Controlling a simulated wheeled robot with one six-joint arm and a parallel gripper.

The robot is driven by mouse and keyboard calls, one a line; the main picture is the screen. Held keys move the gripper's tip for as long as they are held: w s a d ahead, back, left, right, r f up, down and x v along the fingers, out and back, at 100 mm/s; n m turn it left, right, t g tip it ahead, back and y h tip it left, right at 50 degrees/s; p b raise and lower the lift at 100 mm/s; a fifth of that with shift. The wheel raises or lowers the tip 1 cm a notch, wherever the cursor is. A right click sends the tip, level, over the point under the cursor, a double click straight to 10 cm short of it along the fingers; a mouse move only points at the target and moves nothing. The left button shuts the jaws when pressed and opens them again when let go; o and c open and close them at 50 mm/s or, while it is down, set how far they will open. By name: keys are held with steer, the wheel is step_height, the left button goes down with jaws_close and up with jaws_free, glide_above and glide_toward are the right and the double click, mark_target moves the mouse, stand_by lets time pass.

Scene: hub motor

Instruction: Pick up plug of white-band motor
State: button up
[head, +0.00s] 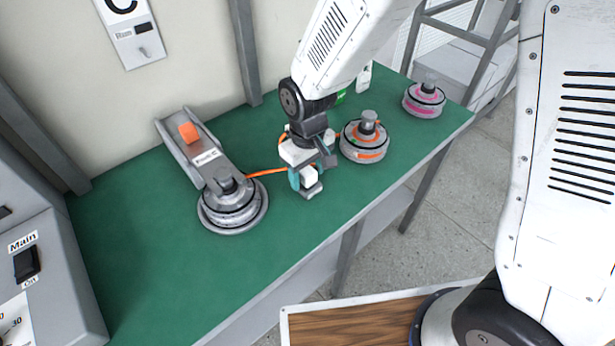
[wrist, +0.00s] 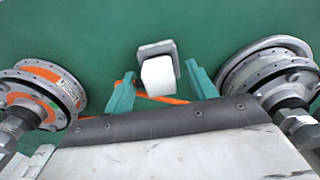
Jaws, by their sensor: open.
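The grey motor with a whitish band (head: 232,208) sits at the left of the green bench, at the foot of a tilted grey stand. In the wrist view it is at the right (wrist: 268,75). An orange cable (head: 265,172) runs from it towards my gripper. A white plug with a grey end plate (wrist: 157,75) lies at the bench, between and slightly past my teal fingertips; it also shows in the head view (head: 309,175). My gripper (head: 305,180) is open, pointing down, with a finger on either side of the plug. Contact cannot be told.
An orange-band motor (head: 364,143) stands close to the right of my gripper. A pink-band motor (head: 424,100) is at the bench's far right end. A grey stand with an orange block (head: 188,131) is at the left. The bench front (head: 270,250) is clear.

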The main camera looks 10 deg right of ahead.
jaws_close()
stand_by(0.3)
